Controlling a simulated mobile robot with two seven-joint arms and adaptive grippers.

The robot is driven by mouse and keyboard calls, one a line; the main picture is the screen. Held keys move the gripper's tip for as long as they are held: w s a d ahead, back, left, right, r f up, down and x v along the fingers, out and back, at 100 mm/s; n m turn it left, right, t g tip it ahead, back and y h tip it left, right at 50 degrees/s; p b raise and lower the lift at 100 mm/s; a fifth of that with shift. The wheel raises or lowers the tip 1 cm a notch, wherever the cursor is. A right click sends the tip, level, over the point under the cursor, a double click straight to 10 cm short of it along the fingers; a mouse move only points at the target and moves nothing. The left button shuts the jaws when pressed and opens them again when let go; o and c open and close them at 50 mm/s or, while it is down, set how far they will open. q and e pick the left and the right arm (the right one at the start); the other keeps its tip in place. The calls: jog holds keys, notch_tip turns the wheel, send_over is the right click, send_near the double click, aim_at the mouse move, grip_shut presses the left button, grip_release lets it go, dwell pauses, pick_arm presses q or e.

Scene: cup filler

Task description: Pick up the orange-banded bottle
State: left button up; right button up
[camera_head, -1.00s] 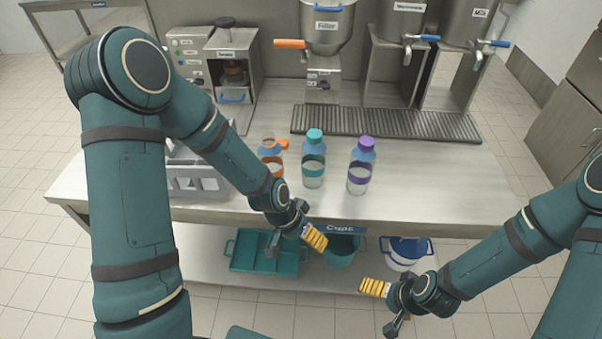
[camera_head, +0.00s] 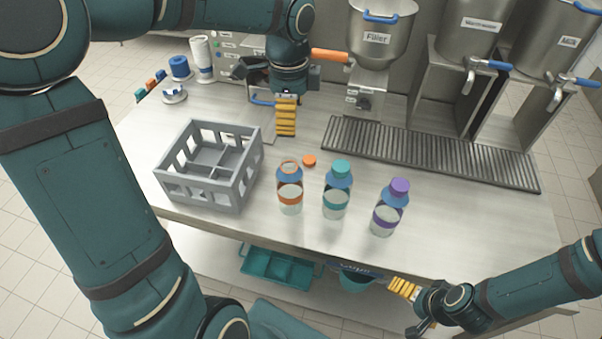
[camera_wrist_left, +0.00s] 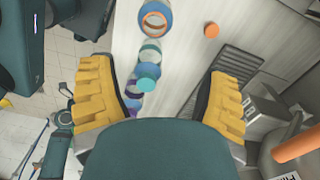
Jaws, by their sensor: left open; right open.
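The orange-banded bottle (camera_head: 290,190) stands upright and uncapped on the counter, leftmost of three bottles. Its orange cap (camera_head: 309,160) lies on the counter just behind it, to the right. In the left wrist view the bottle (camera_wrist_left: 154,20) is at the top, with its open mouth showing, and the cap (camera_wrist_left: 211,31) is right of it. My left gripper (camera_head: 286,118) is open and empty, pointing down above the counter behind the bottle; its yellow fingers (camera_wrist_left: 165,105) are spread in the wrist view. My right gripper (camera_head: 403,288) is at the counter's front edge, apart from the bottles.
A teal-banded bottle (camera_head: 336,192) and a purple-banded bottle (camera_head: 388,209) stand to the right. A grey divided crate (camera_head: 171,184) is at the left. A drain grate (camera_head: 430,154) and the Filler (camera_head: 381,38) are behind. The counter (camera_head: 470,225) is bare at the right.

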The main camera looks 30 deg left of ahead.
aim_at(289, 161)
pick_arm(q)
jog(key=f, duration=0.2)
jog(key=f+b, duration=0.1)
jog(key=f, duration=0.5)
jog(key=shift+s+f, duration=0.2)
jog(key=shift+s, duration=0.05)
jog(key=shift+s+f+b, duration=0.2)
jog(key=shift+f+b, duration=0.25)
jog(key=shift+f, duration=0.9)
jog(key=shift+s+f+b, duration=0.15)
jog(key=shift+f+b, duration=0.3)
jog(key=shift+f, duration=0.9)
pick_arm(e)
jog(key=f, duration=0.1)
jog(key=s+f, duration=0.1)
jog(key=shift+s+a+f, duration=0.1)
jog(key=shift+f, duration=0.25)
pick_arm(q)
jog(key=c, duration=1.2)
